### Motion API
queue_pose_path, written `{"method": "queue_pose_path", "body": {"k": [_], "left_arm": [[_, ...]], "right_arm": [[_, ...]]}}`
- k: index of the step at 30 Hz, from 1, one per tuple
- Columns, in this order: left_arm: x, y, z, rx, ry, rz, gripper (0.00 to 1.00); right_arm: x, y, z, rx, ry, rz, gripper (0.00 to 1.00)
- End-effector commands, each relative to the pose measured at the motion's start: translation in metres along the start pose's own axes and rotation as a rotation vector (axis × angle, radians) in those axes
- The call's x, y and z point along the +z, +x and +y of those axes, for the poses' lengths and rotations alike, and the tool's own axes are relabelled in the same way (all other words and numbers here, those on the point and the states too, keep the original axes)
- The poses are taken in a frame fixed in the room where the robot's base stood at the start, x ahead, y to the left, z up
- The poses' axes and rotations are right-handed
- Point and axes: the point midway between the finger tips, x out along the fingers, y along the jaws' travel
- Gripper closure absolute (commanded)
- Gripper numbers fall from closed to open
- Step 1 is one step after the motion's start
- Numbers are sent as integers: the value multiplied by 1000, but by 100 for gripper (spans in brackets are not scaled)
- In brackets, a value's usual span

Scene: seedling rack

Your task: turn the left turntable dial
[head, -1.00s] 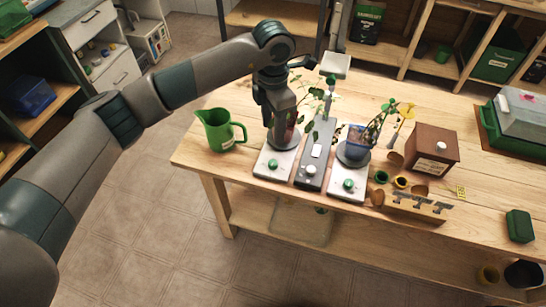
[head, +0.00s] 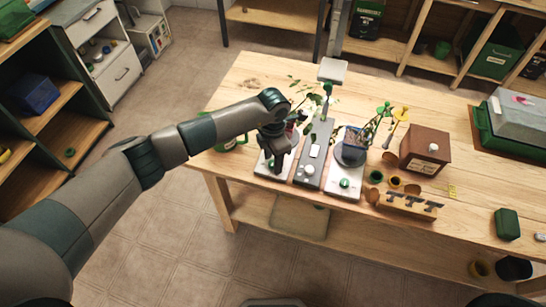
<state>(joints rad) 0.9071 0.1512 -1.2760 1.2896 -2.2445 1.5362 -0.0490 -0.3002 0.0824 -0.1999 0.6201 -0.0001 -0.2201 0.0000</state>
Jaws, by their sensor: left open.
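The left turntable (head: 262,165) is a white base at the left of a set of three units on the wooden table. My left gripper (head: 276,168) points down over the front part of this base, where its green dial is. The gripper is open, and its fingers hide the dial. I cannot tell whether they touch it. The plant on this turntable is partly hidden behind my left arm; its leaves (head: 297,98) show above. My right gripper is not in view.
A grey middle unit (head: 315,135) with a white knob (head: 309,170) stands close on the right. Beyond it is the right turntable with a green dial (head: 344,183) and a blue-potted plant (head: 353,137). A green jug (head: 236,143) is partly behind my arm.

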Motion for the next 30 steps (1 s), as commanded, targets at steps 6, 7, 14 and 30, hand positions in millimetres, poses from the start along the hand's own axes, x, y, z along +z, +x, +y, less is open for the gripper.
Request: {"method": "queue_pose_path", "body": {"k": [6,7,14,30], "left_arm": [[0,2,0,1,1,0,57],[0,2,0,1,1,0,57],[0,2,0,1,0,0,93],[0,3,1,2,-77,0,98]], "right_arm": [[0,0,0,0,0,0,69],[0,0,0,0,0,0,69],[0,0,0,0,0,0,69],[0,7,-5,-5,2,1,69]]}}
